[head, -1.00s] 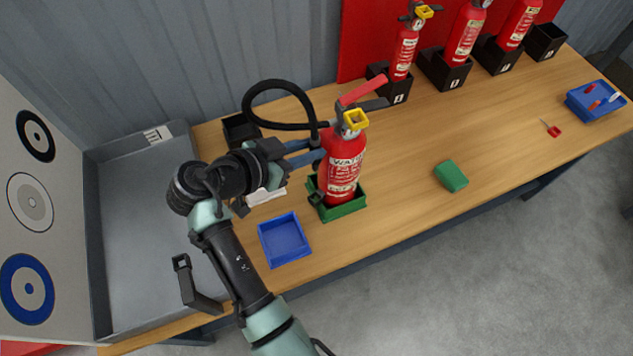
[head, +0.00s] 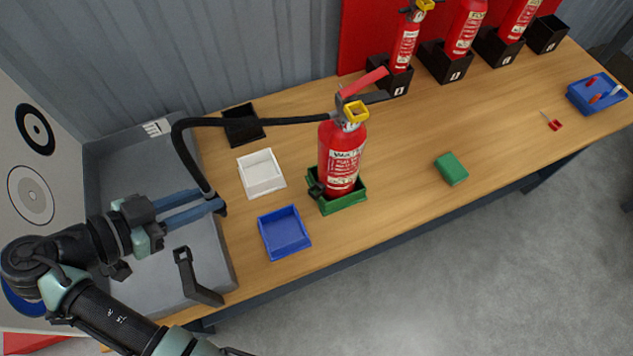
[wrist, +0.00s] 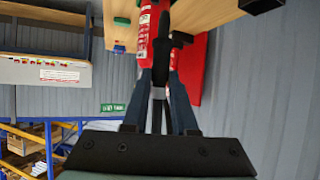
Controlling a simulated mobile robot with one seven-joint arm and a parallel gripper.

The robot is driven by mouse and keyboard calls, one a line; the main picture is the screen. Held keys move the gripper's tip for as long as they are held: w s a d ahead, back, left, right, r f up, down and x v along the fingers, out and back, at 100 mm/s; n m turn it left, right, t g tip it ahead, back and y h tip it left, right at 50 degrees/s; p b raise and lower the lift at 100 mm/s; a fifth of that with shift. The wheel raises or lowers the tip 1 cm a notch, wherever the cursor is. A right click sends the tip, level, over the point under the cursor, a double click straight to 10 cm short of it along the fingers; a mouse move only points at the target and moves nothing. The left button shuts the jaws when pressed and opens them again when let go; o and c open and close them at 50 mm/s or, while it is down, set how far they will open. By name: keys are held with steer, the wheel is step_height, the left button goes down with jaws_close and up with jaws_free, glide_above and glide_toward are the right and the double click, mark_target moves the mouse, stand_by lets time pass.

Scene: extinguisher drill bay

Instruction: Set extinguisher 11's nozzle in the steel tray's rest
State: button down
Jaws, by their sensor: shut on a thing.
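Extinguisher 11 (head: 344,160) stands upright in a green holder (head: 345,203) on the bench; its number is not readable here. Its black hose (head: 265,121) runs left from the valve and bends down to my gripper. My gripper (head: 216,202) is shut on the nozzle end of the hose, above the right side of the steel tray (head: 160,158). In the wrist view the dark nozzle (wrist: 158,75) lies between the fingers. A dark angled bracket (head: 200,290), which looks like the rest, stands at the tray's front right, apart from the nozzle and nearer the front edge.
A white tray (head: 261,174), a blue tray (head: 284,234) and a black holder (head: 243,125) lie between tray and extinguisher. Several other extinguishers stand in black holders at the back right. A green block (head: 451,169) lies on the bench. Target boards (head: 40,165) rise at left.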

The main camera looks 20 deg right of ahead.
steer(key=s+a+p, duration=0.3)
steer(key=a+p, duration=0.1)
steer(key=a, duration=0.7)
step_height(320, 180, down, 7)
steer(key=b, duration=0.7)
steer(key=shift+d, duration=0.25)
steer(key=shift+w+f, duration=0.1)
steer(key=shift+f, duration=0.15)
steer(key=c, duration=0.7)
jaws_free()
steer(key=shift+w, duration=0.1)
steer(key=shift+c, duration=0.2)
steer(key=shift+o, duration=0.6)
steer(key=shift+r, duration=0.15)
